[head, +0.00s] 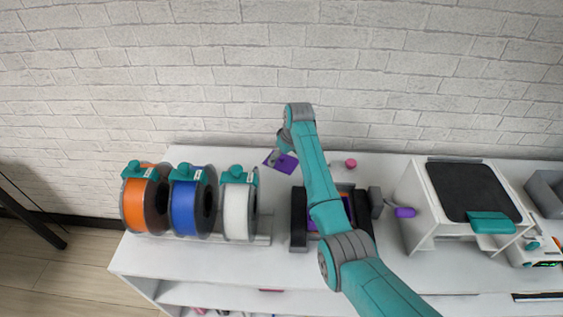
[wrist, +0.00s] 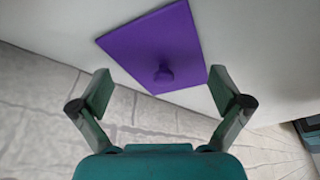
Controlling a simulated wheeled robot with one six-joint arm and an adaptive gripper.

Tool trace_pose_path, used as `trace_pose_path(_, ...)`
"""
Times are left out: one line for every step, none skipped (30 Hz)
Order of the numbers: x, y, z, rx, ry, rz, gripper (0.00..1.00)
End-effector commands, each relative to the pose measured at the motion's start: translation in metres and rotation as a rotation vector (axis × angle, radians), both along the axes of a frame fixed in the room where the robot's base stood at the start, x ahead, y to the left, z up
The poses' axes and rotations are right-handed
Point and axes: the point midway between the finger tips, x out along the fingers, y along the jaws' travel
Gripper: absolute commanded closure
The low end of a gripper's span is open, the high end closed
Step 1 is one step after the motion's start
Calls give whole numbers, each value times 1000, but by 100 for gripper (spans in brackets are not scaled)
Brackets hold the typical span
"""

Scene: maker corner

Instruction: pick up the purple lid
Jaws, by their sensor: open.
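The purple lid (wrist: 150,45) is a flat rectangular plate with a small round knob (wrist: 163,74). It lies on the white bench top, towards the wall. In the head view the lid (head: 288,164) is partly covered by my gripper (head: 276,153). In the wrist view my gripper (wrist: 165,90) is open and empty. Its two fingers are spread apart on either side of the knob, and the knob is a little beyond the line between the fingertips. Neither finger appears to touch the lid; the exact gap is hard to tell.
Orange (head: 135,205), blue (head: 183,208) and white (head: 236,212) spools stand on the left. A dark device (head: 299,216) with purple inside is partly hidden under my arm. A pink round object (head: 351,163) lies near the wall. A white, dark-topped machine (head: 465,190) stands right.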

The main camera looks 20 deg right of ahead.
Motion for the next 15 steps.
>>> trace_pose_path(0,0,0,0,0,0,0)
trace_pose_path(0,0,0,0,-1,0,0)
trace_pose_path(0,0,0,0,-1,0,0)
trace_pose_path(0,0,0,0,-1,0,0)
trace_pose_path(0,0,0,0,-1,0,5)
trace_pose_path(0,0,0,0,-1,0,15)
trace_pose_path(0,0,1,0,-1,0,22)
trace_pose_path(0,0,1,0,-1,0,30)
trace_pose_path(0,0,1,0,-1,0,40)
trace_pose_path(0,0,1,0,-1,0,48)
trace_pose_path(0,0,1,0,-1,0,55)
trace_pose_path(0,0,1,0,-1,0,65)
trace_pose_path(0,0,1,0,-1,0,72)
trace_pose_path(0,0,1,0,-1,0,80)
trace_pose_path(0,0,0,0,0,0,89)
